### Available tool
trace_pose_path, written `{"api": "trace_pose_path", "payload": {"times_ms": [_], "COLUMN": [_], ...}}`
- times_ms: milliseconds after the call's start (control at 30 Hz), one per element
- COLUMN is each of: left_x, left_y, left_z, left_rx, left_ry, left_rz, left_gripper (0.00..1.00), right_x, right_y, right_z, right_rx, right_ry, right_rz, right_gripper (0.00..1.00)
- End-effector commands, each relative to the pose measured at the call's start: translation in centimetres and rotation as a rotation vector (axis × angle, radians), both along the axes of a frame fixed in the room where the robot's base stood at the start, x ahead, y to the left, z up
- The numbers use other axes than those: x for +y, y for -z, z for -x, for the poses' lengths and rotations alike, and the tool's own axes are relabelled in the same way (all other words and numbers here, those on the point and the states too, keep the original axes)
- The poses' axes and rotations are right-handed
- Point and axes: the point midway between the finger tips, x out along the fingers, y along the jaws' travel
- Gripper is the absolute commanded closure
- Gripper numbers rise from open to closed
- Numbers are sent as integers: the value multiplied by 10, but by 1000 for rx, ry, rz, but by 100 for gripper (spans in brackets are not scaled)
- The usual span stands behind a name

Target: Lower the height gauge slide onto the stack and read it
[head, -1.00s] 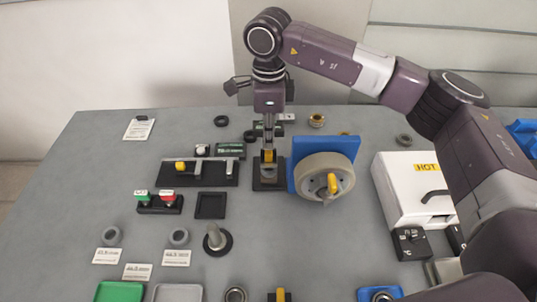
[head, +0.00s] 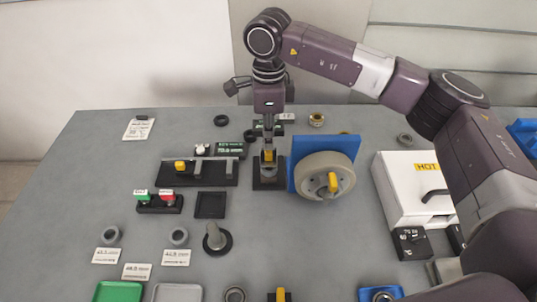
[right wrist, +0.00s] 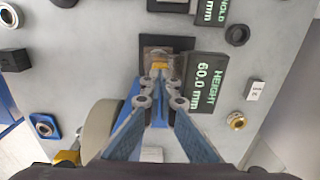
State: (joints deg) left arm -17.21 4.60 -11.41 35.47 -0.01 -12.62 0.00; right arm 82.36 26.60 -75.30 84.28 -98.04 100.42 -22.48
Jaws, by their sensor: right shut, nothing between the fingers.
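The height gauge has a black base (head: 268,184) and a yellow slide (head: 268,156), which also shows in the right wrist view (right wrist: 159,66). Its display (right wrist: 206,84) reads "HEIGHT 60.0 mm". My right gripper (head: 268,140) points down from above, directly over the yellow slide. In the right wrist view its fingertips (right wrist: 160,84) are together just in front of the slide, with nothing held between them. I cannot tell whether they touch the slide. The fingers partly hide the gauge, and I cannot make out a stack under the slide. My left gripper is out of view.
A blue stand with a grey wheel (head: 327,175) is close right of the gauge. A black fixture (head: 198,173) and a square black tray (head: 210,205) are to its left. A white box marked HOT (head: 400,190) stands farther right.

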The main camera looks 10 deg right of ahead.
Motion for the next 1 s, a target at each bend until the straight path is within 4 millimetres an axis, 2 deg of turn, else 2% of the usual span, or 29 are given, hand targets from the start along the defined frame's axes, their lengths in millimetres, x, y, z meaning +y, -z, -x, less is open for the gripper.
{"api": "trace_pose_path", "payload": {"times_ms": [1000], "left_x": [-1], "left_y": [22], "left_z": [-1], "left_rx": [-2], "left_ry": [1], "left_rz": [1], "left_gripper": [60], "right_x": [0], "right_y": [27], "right_z": [0], "right_rx": [0], "right_ry": [0], "right_rz": [1], "right_gripper": [100]}}
